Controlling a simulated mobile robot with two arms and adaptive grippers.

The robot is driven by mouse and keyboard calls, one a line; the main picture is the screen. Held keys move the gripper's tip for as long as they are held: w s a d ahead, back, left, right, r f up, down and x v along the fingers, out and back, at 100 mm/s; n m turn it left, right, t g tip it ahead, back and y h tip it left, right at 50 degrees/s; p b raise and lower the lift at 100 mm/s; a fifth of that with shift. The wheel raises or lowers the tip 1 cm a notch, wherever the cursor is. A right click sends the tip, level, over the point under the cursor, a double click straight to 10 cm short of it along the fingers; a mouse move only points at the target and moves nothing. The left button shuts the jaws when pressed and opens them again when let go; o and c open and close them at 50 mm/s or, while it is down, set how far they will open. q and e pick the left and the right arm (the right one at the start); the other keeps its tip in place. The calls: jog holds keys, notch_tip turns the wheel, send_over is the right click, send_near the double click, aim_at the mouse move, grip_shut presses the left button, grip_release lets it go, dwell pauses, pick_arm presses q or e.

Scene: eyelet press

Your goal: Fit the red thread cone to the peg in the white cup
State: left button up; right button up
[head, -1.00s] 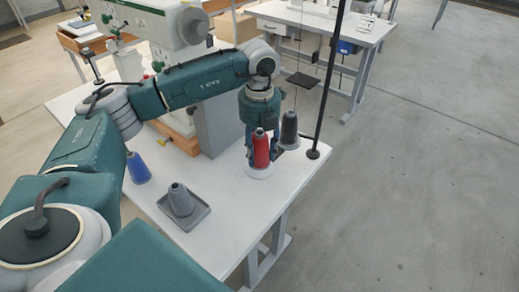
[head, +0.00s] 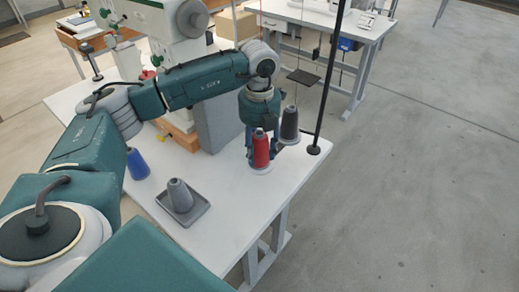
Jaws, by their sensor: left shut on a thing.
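The red thread cone (head: 261,149) is upright near the table's right corner. My left gripper (head: 261,157) is around it from above and behind, with a finger showing at each side, shut on it. The white cup (head: 261,170) shows as a pale rim right under the cone. The peg is hidden by the cone, so I cannot tell how far the cone is over it. My right gripper is out of view.
A dark grey cone (head: 289,126) stands close to the right of the red one, beside a black pole (head: 318,105). A grey cone in a grey tray (head: 192,217) and a blue cone (head: 137,164) stand on the white table (head: 228,240). The table's front is clear.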

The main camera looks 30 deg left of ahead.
aim_at(259, 137)
pick_arm(q)
jog(key=shift+f, duration=0.2)
jog(key=o, duration=1.3)
jog(key=shift+o, duration=0.2)
jog(key=shift+r, duration=0.1)
jog(key=shift+r+p, duration=1.7)
jog(key=shift+r, duration=0.8)
